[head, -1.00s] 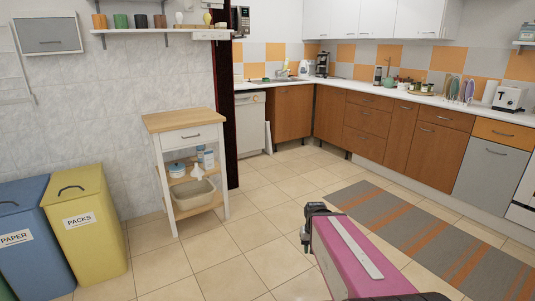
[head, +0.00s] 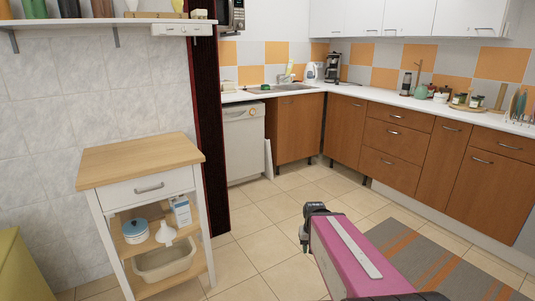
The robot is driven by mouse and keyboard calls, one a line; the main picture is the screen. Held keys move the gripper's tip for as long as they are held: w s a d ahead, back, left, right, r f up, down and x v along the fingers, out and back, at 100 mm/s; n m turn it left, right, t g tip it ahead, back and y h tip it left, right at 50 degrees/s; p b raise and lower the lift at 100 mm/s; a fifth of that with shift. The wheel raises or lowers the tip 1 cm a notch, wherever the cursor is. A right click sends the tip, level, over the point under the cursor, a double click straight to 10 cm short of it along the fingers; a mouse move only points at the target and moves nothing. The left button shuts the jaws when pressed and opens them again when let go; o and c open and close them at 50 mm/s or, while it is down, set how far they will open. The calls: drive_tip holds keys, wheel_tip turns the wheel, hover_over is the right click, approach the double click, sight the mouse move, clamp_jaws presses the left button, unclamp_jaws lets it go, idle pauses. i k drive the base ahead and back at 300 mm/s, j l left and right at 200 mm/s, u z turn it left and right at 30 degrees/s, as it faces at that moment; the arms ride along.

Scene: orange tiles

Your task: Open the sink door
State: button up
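The sink (head: 292,87) is set in the white counter near the back corner in the head view. The brown sink door (head: 298,128) is below it, right of the white dishwasher, and looks shut. Its handle is too small to make out clearly. My gripper (head: 304,238) is at the end of my pink arm, low in the middle of the view. It is well in front of the sink door and apart from it. Its fingers are small and seen from behind, so their opening is unclear.
A white cart with a wooden top (head: 140,160) stands at the left, beside a dark red post (head: 208,130). The white dishwasher (head: 245,143) is left of the sink door. A striped rug (head: 440,262) lies at the right. The tiled floor ahead is clear.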

sight(299, 116)
drive_tip(key=i, duration=1)
drive_tip(key=i+z, duration=0.1)
drive_tip(key=i, duration=0.9)
drive_tip(key=i+j, duration=0.2)
drive_tip(key=i, duration=0.8)
drive_tip(key=i+j+z, duration=0.1)
drive_tip(key=i, duration=0.9)
